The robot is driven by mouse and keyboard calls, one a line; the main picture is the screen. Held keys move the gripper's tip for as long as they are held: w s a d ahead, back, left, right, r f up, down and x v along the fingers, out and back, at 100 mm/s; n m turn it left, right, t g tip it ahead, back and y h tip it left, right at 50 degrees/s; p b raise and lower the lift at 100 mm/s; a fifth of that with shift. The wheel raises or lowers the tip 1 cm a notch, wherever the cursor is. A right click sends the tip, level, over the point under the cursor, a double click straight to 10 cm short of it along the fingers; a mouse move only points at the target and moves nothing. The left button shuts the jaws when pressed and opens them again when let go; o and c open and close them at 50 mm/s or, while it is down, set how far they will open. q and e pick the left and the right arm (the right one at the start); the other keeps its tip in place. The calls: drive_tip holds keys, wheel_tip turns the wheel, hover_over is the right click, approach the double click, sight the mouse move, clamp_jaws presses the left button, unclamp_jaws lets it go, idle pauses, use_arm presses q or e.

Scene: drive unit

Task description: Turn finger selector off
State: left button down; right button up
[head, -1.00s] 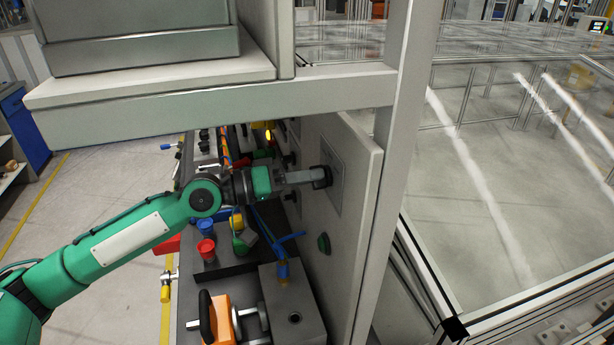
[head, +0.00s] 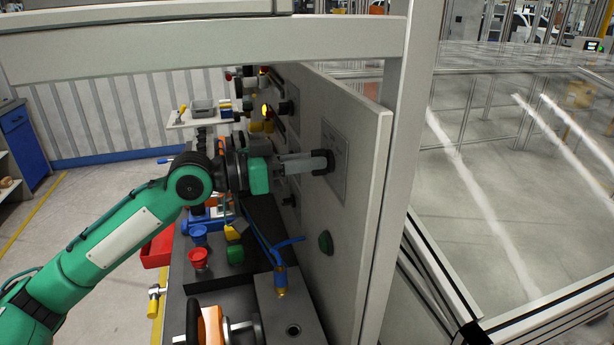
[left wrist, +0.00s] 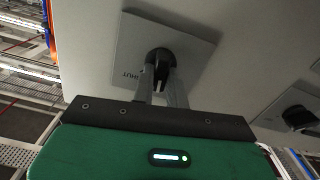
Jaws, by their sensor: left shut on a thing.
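The finger selector (head: 328,160) is a black knob on a square grey plate (head: 337,185) on the upright pale panel. In the left wrist view the knob (left wrist: 158,55) sits on its tilted plate (left wrist: 200,46), with small lettering partly visible beside it. My left gripper (head: 316,163) reaches the plate from the left in the head view and is shut on the knob. In the left wrist view its two fingers (left wrist: 162,82) hold the knob from both sides. The fingers partly hide the knob, so its exact setting cannot be read. My right gripper is not in view.
A second black knob on a plate (left wrist: 298,117) shows in the left wrist view. Red (head: 198,258) and blue (head: 198,234) knobs stand on the bench below my arm. A frame post (head: 398,150) is to the right.

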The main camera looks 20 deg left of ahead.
use_arm(q)
drive_tip(key=shift+m+b, duration=0.6)
drive_tip(key=shift+m, duration=0.2)
drive_tip(key=c, duration=1.4)
unclamp_jaws()
